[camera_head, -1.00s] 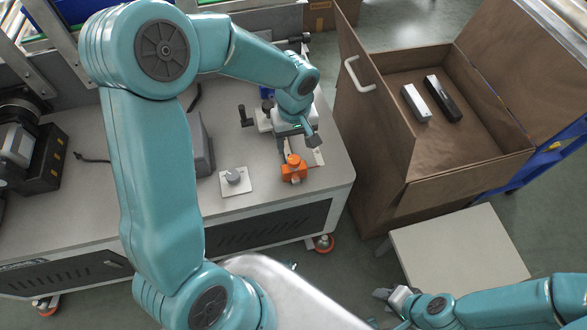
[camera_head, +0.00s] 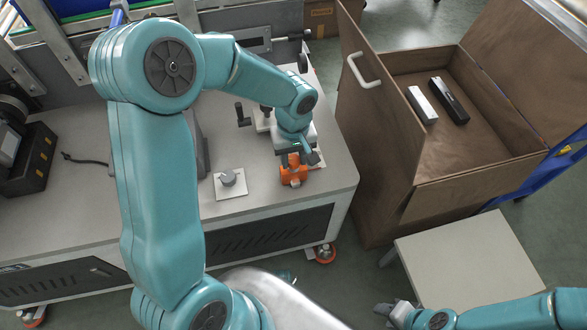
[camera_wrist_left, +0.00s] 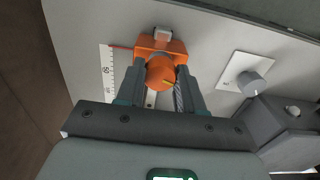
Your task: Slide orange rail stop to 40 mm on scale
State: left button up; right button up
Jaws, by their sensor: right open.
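The orange rail stop (camera_head: 293,171) sits on its rail near the bench's front right edge. In the left wrist view the stop (camera_wrist_left: 150,47) has a round orange knob (camera_wrist_left: 160,72) facing the camera. A white scale with black marks (camera_wrist_left: 107,75) lies left of it, with a thin red pointer by its upper end. My left gripper (camera_head: 300,157) is low over the stop. Its fingers (camera_wrist_left: 161,80) are apart on either side of the knob, with narrow gaps; contact is not visible. The scale figures are too small to read. My right gripper (camera_head: 388,311) is open and empty, away from the bench.
A white plate with a grey knob (camera_head: 229,183) is beside the stop; it also shows in the left wrist view (camera_wrist_left: 245,75). A black-handled fixture (camera_head: 241,114) stands behind. Right of the bench is an open brown box (camera_head: 440,190) holding a silver and a black block.

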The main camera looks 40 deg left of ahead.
pick_arm(q)
grip_shut()
jog(key=shift+w+a+p, duration=0.35)
jog(key=shift+w+a, duration=0.95)
jog(key=shift+a, duration=0.25)
jog(key=o, duration=1.1)
grip_release()
jog(key=shift+o, duration=0.2)
jog(key=shift+r, duration=0.1)
notch_tip(320, 180, up, 16)
jog(key=p, duration=0.3)
